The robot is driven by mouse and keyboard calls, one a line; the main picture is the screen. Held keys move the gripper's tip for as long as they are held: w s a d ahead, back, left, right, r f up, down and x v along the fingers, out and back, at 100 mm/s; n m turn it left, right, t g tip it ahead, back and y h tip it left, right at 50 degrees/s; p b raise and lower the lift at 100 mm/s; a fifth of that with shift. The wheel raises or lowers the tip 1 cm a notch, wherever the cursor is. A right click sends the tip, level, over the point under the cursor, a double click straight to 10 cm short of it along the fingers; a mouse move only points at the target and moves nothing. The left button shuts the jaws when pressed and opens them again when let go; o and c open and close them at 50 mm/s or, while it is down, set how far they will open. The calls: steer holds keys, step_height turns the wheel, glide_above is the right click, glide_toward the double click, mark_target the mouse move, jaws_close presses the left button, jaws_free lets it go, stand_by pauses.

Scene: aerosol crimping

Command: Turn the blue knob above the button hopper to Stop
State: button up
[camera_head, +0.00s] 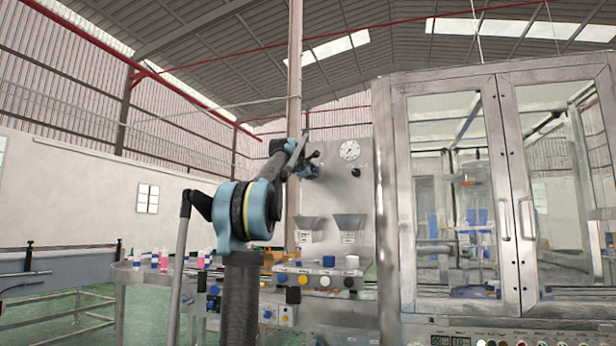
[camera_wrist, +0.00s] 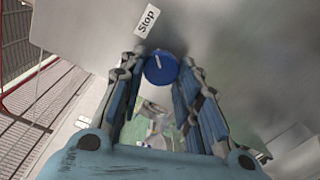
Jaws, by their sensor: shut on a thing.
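The blue knob (camera_wrist: 160,68) is on a grey metal panel, between the fingertips of my gripper (camera_wrist: 161,65) in the wrist view. The gripper is shut on it. A short white mark on the knob's face points up and slightly left, roughly toward the white "Stop" label (camera_wrist: 146,20). In the head view my gripper (camera_head: 311,165) is at the upper left of the upright panel (camera_head: 345,195), and the knob cannot be made out behind it. A small grey hopper (camera_head: 308,223) sits on the panel below the gripper, and a second hopper (camera_head: 349,222) is to its right.
A round gauge (camera_head: 349,150) and a dark knob (camera_head: 356,173) are on the panel to the right of my gripper. A glass-doored cabinet (camera_head: 500,190) stands further right. A control box (camera_head: 320,277) with coloured buttons is below the hoppers. Small bottles (camera_head: 164,260) stand at the left.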

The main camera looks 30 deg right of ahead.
steer(key=o, duration=1.1)
steer(key=shift+c, duration=0.2)
steer(key=v, duration=1.2)
steer(key=shift+w+a+f, duration=0.1)
steer(key=shift+w+f, duration=0.05)
steer(key=shift+f, duration=0.05)
